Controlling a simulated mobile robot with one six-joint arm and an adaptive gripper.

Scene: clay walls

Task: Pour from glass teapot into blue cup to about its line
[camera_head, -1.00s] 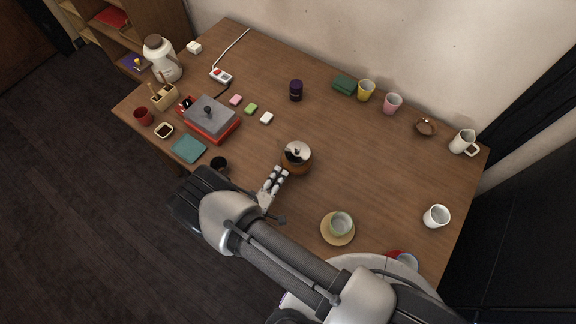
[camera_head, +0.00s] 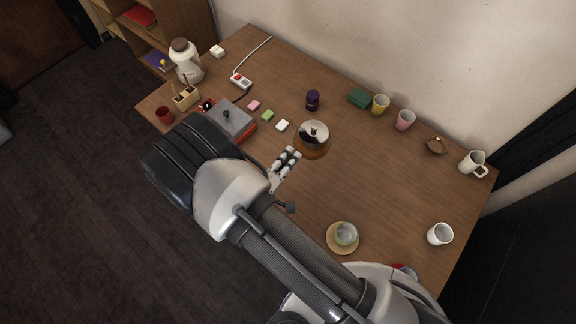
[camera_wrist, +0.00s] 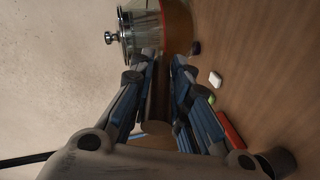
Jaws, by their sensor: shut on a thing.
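The glass teapot (camera_head: 312,143), with a metal lid and amber liquid, is at the tip of my gripper (camera_head: 287,160), which is shut on its handle side. In the wrist view the teapot (camera_wrist: 165,28) shows at the top, with the gripper fingers (camera_wrist: 160,85) on both sides of its handle. It looks close to upright and seems raised off the table.
A green cup (camera_head: 346,233) stands on a tan saucer (camera_head: 332,247). A white cup (camera_head: 440,234) and a white mug (camera_head: 472,162) stand at right. Yellow (camera_head: 380,104) and pink (camera_head: 405,120) cups line the back. The table's middle right is clear.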

